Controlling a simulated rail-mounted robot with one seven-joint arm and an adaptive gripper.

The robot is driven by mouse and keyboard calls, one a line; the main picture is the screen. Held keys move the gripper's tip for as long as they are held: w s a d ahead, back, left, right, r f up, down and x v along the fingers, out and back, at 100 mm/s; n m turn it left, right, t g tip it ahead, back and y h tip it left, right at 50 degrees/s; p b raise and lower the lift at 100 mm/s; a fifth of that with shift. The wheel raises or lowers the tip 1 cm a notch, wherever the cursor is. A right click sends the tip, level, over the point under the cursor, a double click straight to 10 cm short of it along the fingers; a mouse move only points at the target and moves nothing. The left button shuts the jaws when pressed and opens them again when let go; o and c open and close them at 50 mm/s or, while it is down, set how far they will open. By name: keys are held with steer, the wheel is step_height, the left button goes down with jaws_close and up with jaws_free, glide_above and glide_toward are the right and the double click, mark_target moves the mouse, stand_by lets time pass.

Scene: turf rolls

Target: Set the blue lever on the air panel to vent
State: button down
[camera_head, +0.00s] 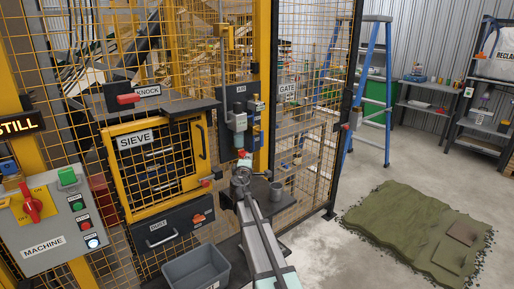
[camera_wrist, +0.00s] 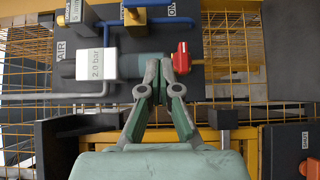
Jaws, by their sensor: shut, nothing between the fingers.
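The dark air panel (camera_wrist: 105,38) faces me in the wrist view, marked AIR at its left. It also shows in the head view (camera_head: 241,91). A blue piece (camera_wrist: 134,3) above a brass fitting (camera_wrist: 134,17) at the top edge looks like the blue lever. A red handle (camera_wrist: 181,58) sits lower right on the grey valve line. My gripper (camera_wrist: 158,76) is shut and empty, in front of the panel, below the brass fitting and left of the red handle.
A white box reading 2.0 bar (camera_wrist: 97,65) and blue pipes lie left of my fingers. Orange mesh surrounds the panel. In the head view, the SIEVE door (camera_head: 158,160) is left, a metal cup (camera_head: 276,190) stands on a dark shelf, and a grey bin (camera_head: 196,268) is below.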

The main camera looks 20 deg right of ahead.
steer(key=shift+w+d, duration=0.1)
steer(key=s+d+p+x, duration=0.1)
steer(key=p+x, duration=0.3)
steer(key=x, duration=0.8)
steer(key=shift+d+p, duration=0.3)
steer(key=shift+d, duration=0.6)
steer(key=shift+w+a+f+b, duration=0.15)
steer(key=shift+f+b, duration=0.2)
steer(key=shift+b, duration=0.9)
steer(key=shift+r+b, duration=0.15)
steer(key=shift+b, duration=0.25)
